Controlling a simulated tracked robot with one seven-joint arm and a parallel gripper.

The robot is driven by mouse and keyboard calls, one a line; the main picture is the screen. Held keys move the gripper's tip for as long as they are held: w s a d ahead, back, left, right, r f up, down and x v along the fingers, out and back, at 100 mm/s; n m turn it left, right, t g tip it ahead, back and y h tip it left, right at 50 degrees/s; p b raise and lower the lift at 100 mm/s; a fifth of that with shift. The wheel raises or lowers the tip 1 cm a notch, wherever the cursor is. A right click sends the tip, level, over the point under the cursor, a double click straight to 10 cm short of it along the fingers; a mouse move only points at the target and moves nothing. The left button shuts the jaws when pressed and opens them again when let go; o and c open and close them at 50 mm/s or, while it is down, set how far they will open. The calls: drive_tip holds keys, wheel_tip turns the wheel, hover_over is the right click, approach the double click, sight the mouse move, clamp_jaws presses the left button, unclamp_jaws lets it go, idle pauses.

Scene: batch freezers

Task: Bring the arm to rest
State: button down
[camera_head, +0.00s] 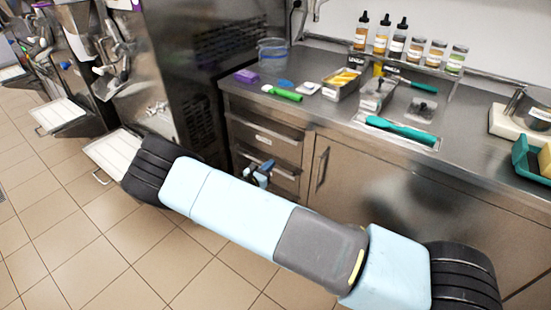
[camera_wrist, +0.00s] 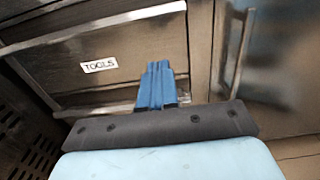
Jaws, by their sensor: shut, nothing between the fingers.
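My arm, light blue and grey, stretches across the lower middle of the head view. My gripper (camera_head: 263,172) shows as small blue fingers beyond the arm, in front of the steel drawers. In the wrist view my gripper (camera_wrist: 157,70) has its blue fingers together, with nothing held. The fingers point at the drawer front labelled TOOLS (camera_wrist: 130,55); I cannot tell whether they touch it.
A cupboard door handle (camera_head: 322,167) sticks out. Batch freezers (camera_head: 205,60) stand at left. Tiled floor (camera_head: 60,235) lies open.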

drive_tip(key=s+d+r+m+g, duration=0.3)
drive_tip(key=d+r+m+g, duration=0.25)
drive_tip(key=d+r, duration=0.3)
drive_tip(key=s+d+r+m+g+y, duration=0.1)
drive_tip(key=s+d+r+m+g, duration=0.25)
drive_tip(key=d+r+m, duration=0.55)
drive_tip(key=s+d+r+m+g, duration=0.2)
drive_tip(key=d+r+m+g, duration=0.25)
drive_tip(key=d+r, duration=0.4)
drive_tip(key=s+d+r+m+y, duration=0.3)
drive_tip(key=s+r, duration=0.3)
drive_tip(key=r, duration=0.1)
drive_tip(key=s+d+r+m+y, duration=0.2)
drive_tip(key=s+r+m, duration=0.1)
drive_tip(key=s+r, duration=0.4)
drive_tip(key=s+r+m+t+y, duration=0.1)
drive_tip(key=s+r+m+t, duration=0.1)
drive_tip(key=s, duration=0.5)
drive_tip(key=s+r+m+t+y, duration=0.1)
drive_tip(key=s+r+m+y, duration=0.1)
drive_tip(key=s+r, duration=0.3)
drive_tip(key=s, duration=0.3)
drive_tip(key=shift+d+r+m+t, duration=0.2)
drive_tip(key=shift+d+m+t, duration=0.15)
drive_tip(key=shift+m, duration=0.05)
